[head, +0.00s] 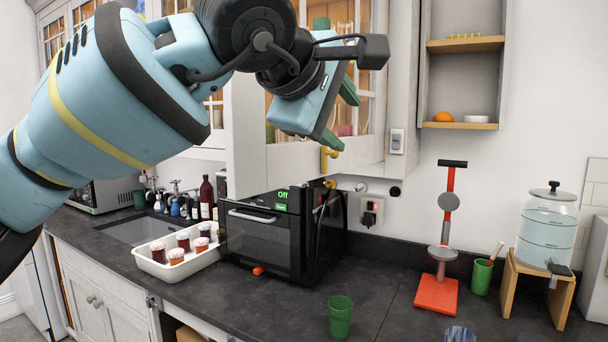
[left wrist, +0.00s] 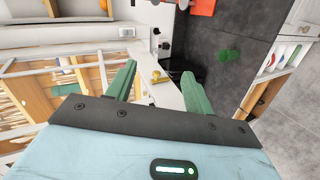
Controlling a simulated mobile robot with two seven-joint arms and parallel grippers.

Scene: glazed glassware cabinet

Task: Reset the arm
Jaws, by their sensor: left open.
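My left gripper (head: 338,113) is raised in front of the glazed wall cabinet (head: 372,152), its two green fingers apart with nothing between them. In the left wrist view the fingers (left wrist: 158,88) are spread on either side of a brass handle (left wrist: 158,77), which lies beyond the tips. The same brass handle (head: 329,154) shows just below the fingers in the head view. I cannot tell whether the fingers touch the cabinet. My left arm hides much of the cabinet front. My right gripper is out of view.
Below stand a black oven (head: 265,240), a white tray (head: 150,264) of jars and a green cup (head: 340,316) on the dark counter. A red stand (head: 436,293) and a water dispenser (head: 548,225) are at right. The counter between oven and stand is mostly clear.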

